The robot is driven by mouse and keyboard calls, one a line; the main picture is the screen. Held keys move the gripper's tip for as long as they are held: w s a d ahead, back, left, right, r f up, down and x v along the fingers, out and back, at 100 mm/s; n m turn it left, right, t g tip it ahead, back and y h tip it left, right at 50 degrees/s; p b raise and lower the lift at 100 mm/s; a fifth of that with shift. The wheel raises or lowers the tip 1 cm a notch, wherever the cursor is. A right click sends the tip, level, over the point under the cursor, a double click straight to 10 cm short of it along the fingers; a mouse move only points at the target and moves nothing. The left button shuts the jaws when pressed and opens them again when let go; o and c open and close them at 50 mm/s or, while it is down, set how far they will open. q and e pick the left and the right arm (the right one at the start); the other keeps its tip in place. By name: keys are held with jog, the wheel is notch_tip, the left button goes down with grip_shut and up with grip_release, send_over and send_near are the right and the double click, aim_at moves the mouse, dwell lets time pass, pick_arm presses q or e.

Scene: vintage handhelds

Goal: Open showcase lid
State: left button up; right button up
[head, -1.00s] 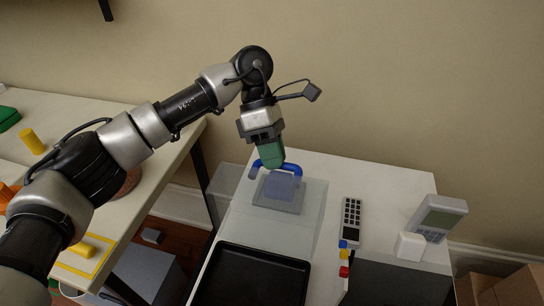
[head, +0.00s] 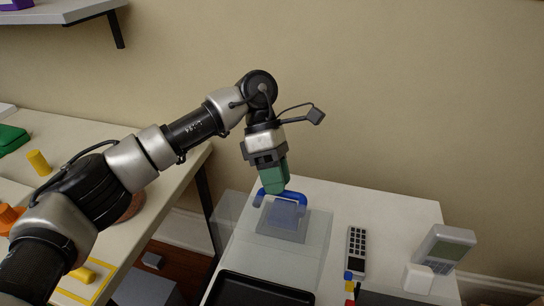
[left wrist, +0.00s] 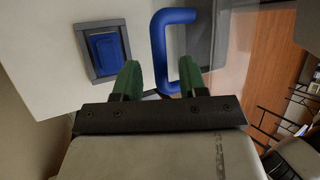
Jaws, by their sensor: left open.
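The showcase is a see-through box (head: 318,236) on the white table, with a grey framed, bluish panel (head: 283,214) showing in it. A blue bar handle (head: 299,199) is at its far side. My left gripper (head: 274,186) points down at the handle, its green fingers overlapping it in the head view. In the left wrist view the fingers (left wrist: 160,72) are apart, and the handle's long bar (left wrist: 158,45) lies between them in the picture. I cannot tell whether they touch it. The blue panel in its grey frame (left wrist: 103,53) is to the left there. My right gripper is not in view.
A black tray (head: 258,290) lies in front of the showcase. To the right are a keypad handheld (head: 356,250), a grey handheld (head: 447,247) and a white block (head: 418,279). Another table (head: 165,165) stands at left, with a gap between. A wall is behind.

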pick_arm(q)
jog(key=v, duration=0.9)
jog(key=shift+w+r, duration=0.2)
jog(key=shift+r, duration=0.15)
jog(key=shift+a+r, duration=0.1)
